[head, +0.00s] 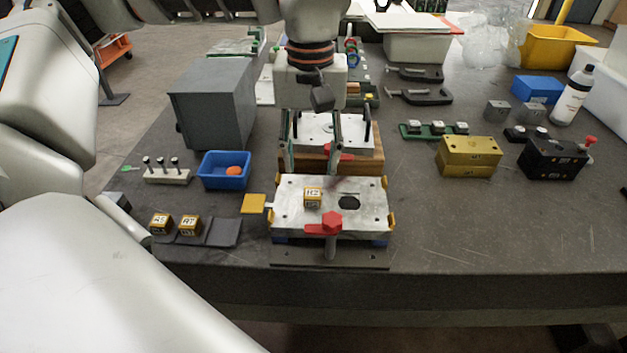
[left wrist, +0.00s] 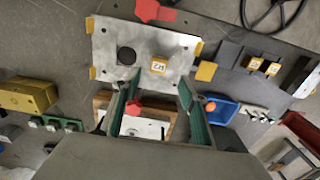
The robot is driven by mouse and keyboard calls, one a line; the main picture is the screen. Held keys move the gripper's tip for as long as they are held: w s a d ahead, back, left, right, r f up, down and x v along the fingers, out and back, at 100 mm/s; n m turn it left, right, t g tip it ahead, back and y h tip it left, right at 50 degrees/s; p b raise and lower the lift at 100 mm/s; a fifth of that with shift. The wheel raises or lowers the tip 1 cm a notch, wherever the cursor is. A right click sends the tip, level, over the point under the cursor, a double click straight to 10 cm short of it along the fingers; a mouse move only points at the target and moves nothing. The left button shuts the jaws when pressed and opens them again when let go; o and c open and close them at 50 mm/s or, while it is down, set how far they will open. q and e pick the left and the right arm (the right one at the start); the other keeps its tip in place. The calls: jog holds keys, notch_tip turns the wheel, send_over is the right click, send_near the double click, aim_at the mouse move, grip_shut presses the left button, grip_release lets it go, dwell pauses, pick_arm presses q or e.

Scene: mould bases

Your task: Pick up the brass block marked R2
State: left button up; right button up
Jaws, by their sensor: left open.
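The brass block marked R2 (head: 313,197) sits on a pale metal mould plate (head: 290,222), left of the plate's dark hole (head: 349,203). In the left wrist view the block (left wrist: 159,66) shows its label, and the plate (left wrist: 110,38) lies under it. My left gripper (head: 313,168) is open and empty, pointing down above and just behind the block. In the left wrist view the block lies just beyond and between the fingertips (left wrist: 159,80); the fingers do not touch it. My right gripper is not in view.
A red-knobbed clamp (head: 331,223) stands at the plate's front edge. Two other labelled brass blocks (head: 161,223) (head: 189,227) sit on a dark holder at left. A blue bin (head: 226,184) and grey box (head: 213,104) stand left. A second plate (head: 362,140) lies behind.

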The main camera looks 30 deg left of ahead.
aim_at(313, 190)
pick_arm(q)
jog(key=shift+d+f, duration=0.1)
jog(key=shift+f, duration=1.25)
jog(key=f, duration=0.3)
jog(key=w+f, duration=0.1)
jog(key=f, duration=0.1)
jog(key=shift+a, duration=0.25)
grip_shut()
